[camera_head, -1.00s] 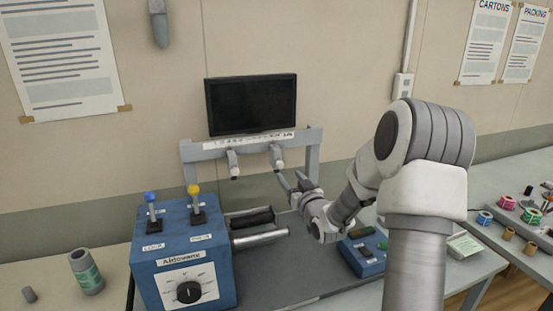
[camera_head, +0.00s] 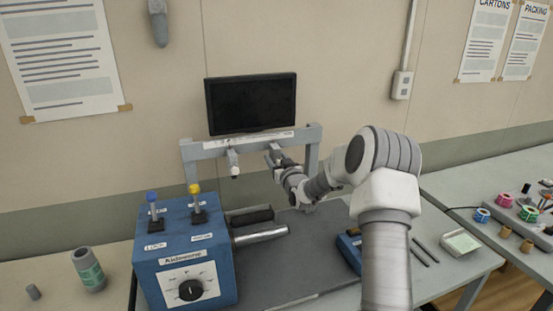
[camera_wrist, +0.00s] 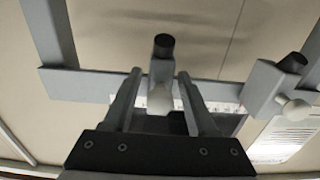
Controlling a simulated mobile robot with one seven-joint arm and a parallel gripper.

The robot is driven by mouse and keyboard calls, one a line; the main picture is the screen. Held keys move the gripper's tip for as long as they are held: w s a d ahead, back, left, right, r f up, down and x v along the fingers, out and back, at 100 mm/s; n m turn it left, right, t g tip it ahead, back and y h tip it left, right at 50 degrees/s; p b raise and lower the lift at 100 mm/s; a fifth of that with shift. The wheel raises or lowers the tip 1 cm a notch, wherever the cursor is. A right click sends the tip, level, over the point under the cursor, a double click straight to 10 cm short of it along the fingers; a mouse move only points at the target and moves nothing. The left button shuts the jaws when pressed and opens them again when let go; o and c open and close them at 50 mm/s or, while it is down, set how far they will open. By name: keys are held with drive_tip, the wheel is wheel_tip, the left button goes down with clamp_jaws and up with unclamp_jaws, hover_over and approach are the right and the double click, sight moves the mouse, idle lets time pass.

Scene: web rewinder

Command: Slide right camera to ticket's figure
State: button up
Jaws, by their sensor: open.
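The right camera is a grey block with a black barrel and a pale knob, hanging on the grey rail (camera_head: 212,152). In the wrist view the right camera (camera_wrist: 161,70) lies between the two fingers of my gripper (camera_wrist: 162,88). The fingers are open, with a gap on each side of it. In the head view my gripper (camera_head: 274,156) hides most of it. The left camera (camera_head: 233,160) hangs further left on the rail; the wrist view shows the left camera (camera_wrist: 278,88) at right. A white scale strip (camera_head: 245,139) runs along the rail; its figures are unreadable. I cannot make out a ticket's figure.
A dark monitor (camera_head: 251,104) stands behind the rail. A blue control box (camera_head: 186,262) with two levers and a dial is at front left, beside metal rollers (camera_head: 260,235). A pale green-faced pad (camera_head: 460,242) lies at right. My arm partly covers another blue box (camera_head: 348,247).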

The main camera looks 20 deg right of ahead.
clamp_jaws()
idle(1.4)
